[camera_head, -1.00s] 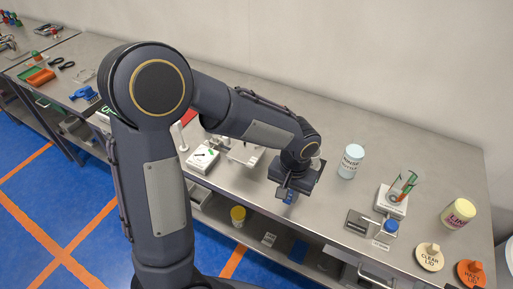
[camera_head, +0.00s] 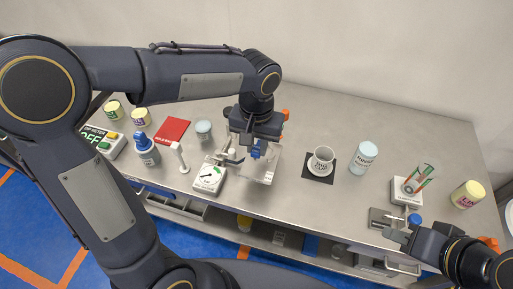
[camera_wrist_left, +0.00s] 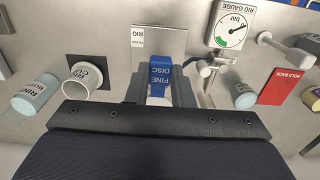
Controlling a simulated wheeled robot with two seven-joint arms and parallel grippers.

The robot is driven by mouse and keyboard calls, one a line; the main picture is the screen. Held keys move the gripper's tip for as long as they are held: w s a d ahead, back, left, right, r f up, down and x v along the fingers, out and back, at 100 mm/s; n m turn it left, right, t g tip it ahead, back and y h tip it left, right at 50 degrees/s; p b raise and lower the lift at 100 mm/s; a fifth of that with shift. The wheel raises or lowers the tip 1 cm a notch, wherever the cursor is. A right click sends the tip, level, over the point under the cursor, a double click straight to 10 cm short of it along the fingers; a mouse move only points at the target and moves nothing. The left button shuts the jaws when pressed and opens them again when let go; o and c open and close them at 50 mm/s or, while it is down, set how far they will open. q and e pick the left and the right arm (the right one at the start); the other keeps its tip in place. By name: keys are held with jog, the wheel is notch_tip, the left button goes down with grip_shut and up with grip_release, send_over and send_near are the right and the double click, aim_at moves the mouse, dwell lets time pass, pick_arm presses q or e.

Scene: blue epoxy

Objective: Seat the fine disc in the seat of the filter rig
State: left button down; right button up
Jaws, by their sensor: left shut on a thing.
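My left gripper (camera_head: 258,150) is shut on the blue fine disc (camera_head: 257,149), over the filter rig (camera_head: 262,172). In the left wrist view the fine disc (camera_wrist_left: 160,75) shows its blue labelled tab upright between the fingers. It overlaps the pale rig plate (camera_wrist_left: 170,38); whether it touches the seat is hidden. The rig gauge (camera_head: 209,178) stands just left of the rig. My right gripper (camera_head: 397,234) is low at the right, near a small grey plate; its jaw gap is unclear.
A white cup (camera_head: 322,160) on a black mat and a rinse jar (camera_head: 363,157) stand right of the rig. The back bench strip is clear.

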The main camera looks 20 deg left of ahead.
pick_arm(q)
jog(key=shift+d, duration=0.15)
jog(key=shift+f, duration=0.15)
jog(key=b, duration=0.5)
send_over(257, 171)
jog(key=shift+f, duration=2.65)
jog(key=shift+f+b, duration=0.7)
jog(key=shift+f, duration=0.55)
jog(key=c, duration=1.2)
grip_release()
